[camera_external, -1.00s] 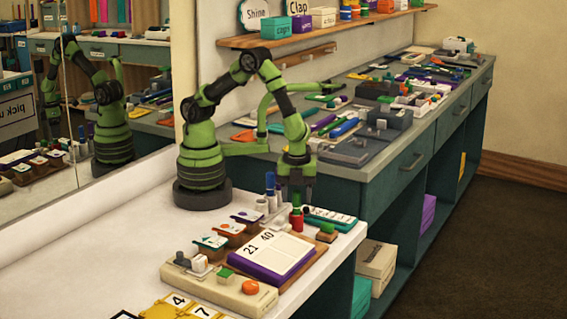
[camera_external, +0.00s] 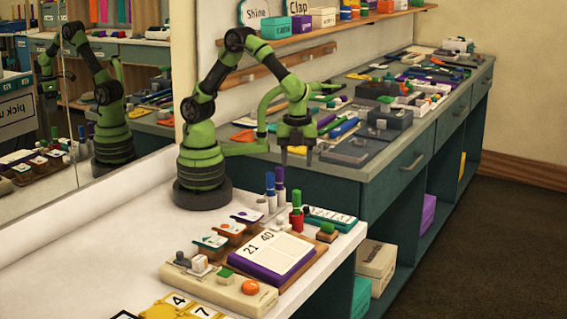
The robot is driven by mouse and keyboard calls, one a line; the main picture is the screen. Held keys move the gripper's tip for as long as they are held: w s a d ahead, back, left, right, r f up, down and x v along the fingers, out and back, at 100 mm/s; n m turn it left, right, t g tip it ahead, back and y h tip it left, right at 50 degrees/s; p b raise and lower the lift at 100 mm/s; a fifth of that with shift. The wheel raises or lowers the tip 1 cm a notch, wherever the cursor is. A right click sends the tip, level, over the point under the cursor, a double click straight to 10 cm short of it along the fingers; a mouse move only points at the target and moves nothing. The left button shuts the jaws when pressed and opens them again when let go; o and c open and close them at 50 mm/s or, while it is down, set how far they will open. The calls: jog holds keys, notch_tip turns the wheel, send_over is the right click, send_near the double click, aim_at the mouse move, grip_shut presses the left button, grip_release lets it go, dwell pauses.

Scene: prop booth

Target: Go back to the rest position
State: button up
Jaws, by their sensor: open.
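My gripper (camera_external: 297,157) hangs fingers down from my green and black arm. It is open and empty, above the markers at the far right part of the white table (camera_external: 110,222). A blue marker (camera_external: 270,187), a purple marker (camera_external: 280,180) and a green-topped item in a red holder (camera_external: 297,212) stand upright below it. The gripper is apart from them. No separate rest-position mark shows.
A purple board with the numbers 21 and 40 (camera_external: 268,254) lies in front of the markers. A beige panel with an orange knob (camera_external: 225,288) is nearer. A crowded grey counter (camera_external: 385,165) stands behind. A mirror (camera_external: 110,90) is at left.

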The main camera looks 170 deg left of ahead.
jog(key=s+d+r+t+y, duration=0.2)
jog(key=s+d+r+t, duration=0.2)
jog(key=d+r, duration=0.95)
jog(key=s+d+t, duration=0.3)
jog(key=s+d, duration=0.2)
jog(key=s, duration=0.1)
jog(key=shift+s+d, duration=0.25)
jog(key=shift+d, duration=0.05)
jog(key=shift+f, duration=0.1)
